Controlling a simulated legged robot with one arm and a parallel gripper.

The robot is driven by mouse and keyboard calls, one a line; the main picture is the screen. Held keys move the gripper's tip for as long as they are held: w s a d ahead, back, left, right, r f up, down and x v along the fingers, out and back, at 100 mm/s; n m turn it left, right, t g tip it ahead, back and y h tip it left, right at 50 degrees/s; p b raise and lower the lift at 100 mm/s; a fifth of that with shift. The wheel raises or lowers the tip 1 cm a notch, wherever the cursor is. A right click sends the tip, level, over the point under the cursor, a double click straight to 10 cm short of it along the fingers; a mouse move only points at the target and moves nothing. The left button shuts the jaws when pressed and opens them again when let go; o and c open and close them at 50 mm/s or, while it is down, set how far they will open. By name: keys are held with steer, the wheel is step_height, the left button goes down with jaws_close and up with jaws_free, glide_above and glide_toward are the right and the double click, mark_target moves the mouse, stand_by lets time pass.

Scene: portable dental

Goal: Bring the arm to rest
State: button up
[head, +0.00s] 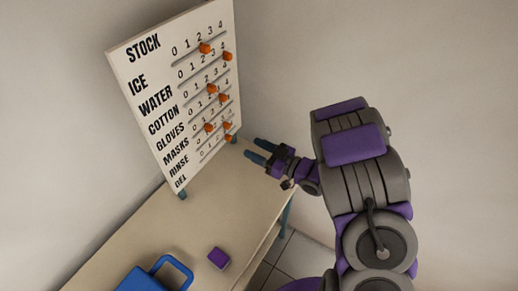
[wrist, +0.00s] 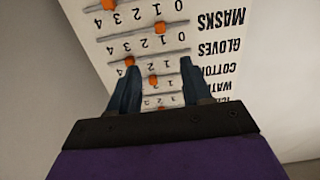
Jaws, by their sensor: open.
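My gripper (head: 257,150) is at the end of my purple and grey arm, raised beside the lower right part of the stock board (head: 152,98). In the wrist view my gripper (wrist: 158,82) shows two blue fingers spread apart with nothing between them. The board (wrist: 207,14) fills the view beyond the fingers and appears upside down. Whether the fingertips touch the board cannot be told. The arm reaches in from the right in the head view.
The board stands on a beige table (head: 150,225) and has several orange sliders. A blue container with a handle (head: 178,264) and a small purple block (head: 218,258) are on the table. Plain walls rise behind. Tiled floor (head: 295,262) shows right of the table.

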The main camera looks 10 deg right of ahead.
steer(key=shift+s+d, duration=0.2)
stand_by(0.5)
steer(key=w+d+r+m+h, duration=0.1)
steer(key=w+d+h, duration=0.4)
steer(key=d+h, duration=0.45)
steer(key=s+d+r+m+g+h, duration=0.2)
steer(key=s+d+r+m+h, duration=0.4)
steer(key=d, duration=0.4)
steer(key=s+a+r+m+g, duration=0.1)
steer(key=s+a+g, duration=0.2)
steer(key=s, duration=0.8)
steer(key=s+a+r+m+g+y, duration=0.1)
steer(key=s+a+g, duration=0.3)
steer(key=s, duration=0.8)
steer(key=s+a+r+m+g, duration=0.1)
steer(key=s+a+g, duration=0.2)
steer(key=s, duration=0.8)
steer(key=shift+s+a+g, duration=0.35)
steer(key=shift+a+g, duration=0.05)
steer(key=shift+a, duration=0.35)
